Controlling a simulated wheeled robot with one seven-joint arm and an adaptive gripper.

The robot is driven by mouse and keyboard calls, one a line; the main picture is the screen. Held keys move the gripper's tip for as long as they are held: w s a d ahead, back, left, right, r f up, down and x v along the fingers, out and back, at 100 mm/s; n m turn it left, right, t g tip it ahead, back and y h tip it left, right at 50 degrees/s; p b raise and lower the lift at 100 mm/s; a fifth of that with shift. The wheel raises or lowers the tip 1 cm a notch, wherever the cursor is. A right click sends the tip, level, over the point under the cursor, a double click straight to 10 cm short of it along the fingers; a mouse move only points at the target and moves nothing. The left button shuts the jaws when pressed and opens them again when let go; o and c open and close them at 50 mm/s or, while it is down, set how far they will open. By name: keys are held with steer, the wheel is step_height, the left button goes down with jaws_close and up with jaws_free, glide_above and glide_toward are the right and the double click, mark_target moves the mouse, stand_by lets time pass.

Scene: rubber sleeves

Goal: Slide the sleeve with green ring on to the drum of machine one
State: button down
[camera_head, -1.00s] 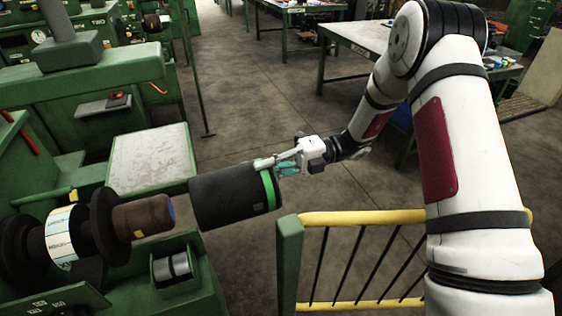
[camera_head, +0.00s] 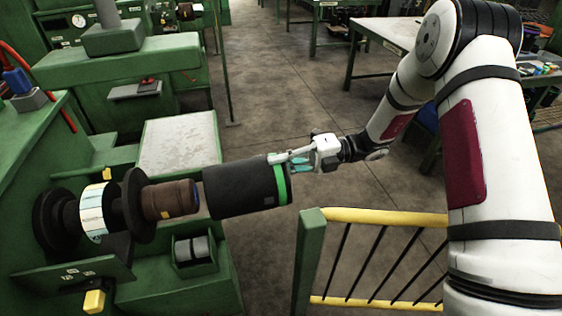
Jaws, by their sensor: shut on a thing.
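The sleeve (camera_head: 238,188) is a black cylinder with a green ring (camera_head: 281,184) at its right end. My gripper (camera_head: 284,158) is shut on the wall of the sleeve at the ringed end and holds it nearly level in the air. The drum (camera_head: 170,200) is a brown cylinder on the green machine at left, beyond a black flange (camera_head: 133,204). The sleeve's left end is very close to the drum's free end and roughly in line with it. I cannot tell whether the sleeve overlaps the drum tip.
A small holder with grey rolls (camera_head: 192,250) sits below the drum. A yellow-topped railing (camera_head: 385,216) stands at lower right. A pale-topped green cabinet (camera_head: 178,143) is behind the drum. Open floor lies beyond the sleeve.

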mark_target(229, 171)
steer(key=shift+a, duration=0.2)
steer(key=shift+x, duration=3.15)
steer(key=shift+w+d, duration=0.1)
